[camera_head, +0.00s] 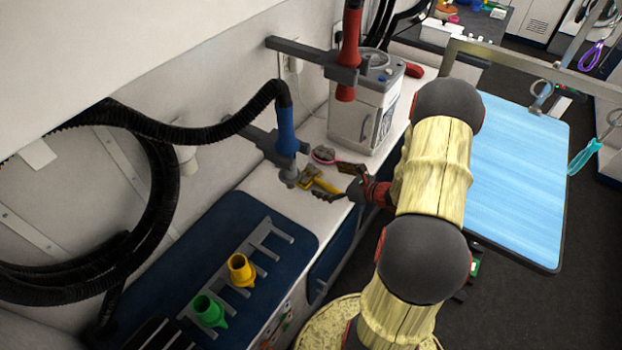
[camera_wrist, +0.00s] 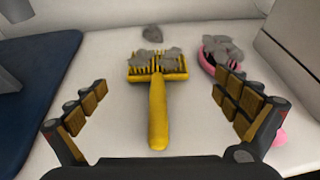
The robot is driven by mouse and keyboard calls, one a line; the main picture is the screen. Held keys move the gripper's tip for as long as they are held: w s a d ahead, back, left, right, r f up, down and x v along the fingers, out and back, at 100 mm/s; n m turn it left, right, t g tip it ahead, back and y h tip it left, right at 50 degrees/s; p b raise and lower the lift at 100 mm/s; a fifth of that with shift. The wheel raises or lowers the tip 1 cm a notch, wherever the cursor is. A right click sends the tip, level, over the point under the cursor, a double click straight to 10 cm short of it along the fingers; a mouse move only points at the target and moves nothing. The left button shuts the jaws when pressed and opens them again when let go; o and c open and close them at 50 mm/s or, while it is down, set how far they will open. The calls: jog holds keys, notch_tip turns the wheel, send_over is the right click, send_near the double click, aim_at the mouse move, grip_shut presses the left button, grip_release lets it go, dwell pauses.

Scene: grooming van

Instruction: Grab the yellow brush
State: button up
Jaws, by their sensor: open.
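The yellow brush (camera_wrist: 157,110) lies on the white counter, its handle pointing toward my gripper and its bristled head farther away. Grey clumps that look like fur sit on its bristles. In the head view the yellow brush (camera_head: 324,185) lies below the blue nozzle, near the counter's front edge. My gripper (camera_wrist: 163,112) is open, with one finger on each side of the brush handle and clear gaps to both. In the head view my gripper (camera_head: 340,183) is over the counter edge beside the brush. I cannot tell its exact height above the counter.
A pink brush (camera_wrist: 217,55) with grey clumps lies right of the yellow one, close beyond my right finger. A blue nozzle (camera_head: 287,135) on a black hose hangs just behind. A white cabinet unit (camera_head: 362,110) stands to the right. A blue mat (camera_wrist: 38,85) lies left.

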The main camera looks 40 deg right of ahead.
aim_at(313, 176)
jog(key=b+x, duration=0.1)
jog(key=x, duration=0.1)
jog(key=b+x, duration=0.1)
jog(key=x, duration=0.2)
jog(key=shift+w+a+f, duration=0.15)
jog(key=shift+a, duration=0.1)
jog(key=c, duration=0.3)
jog(key=c, duration=0.9)
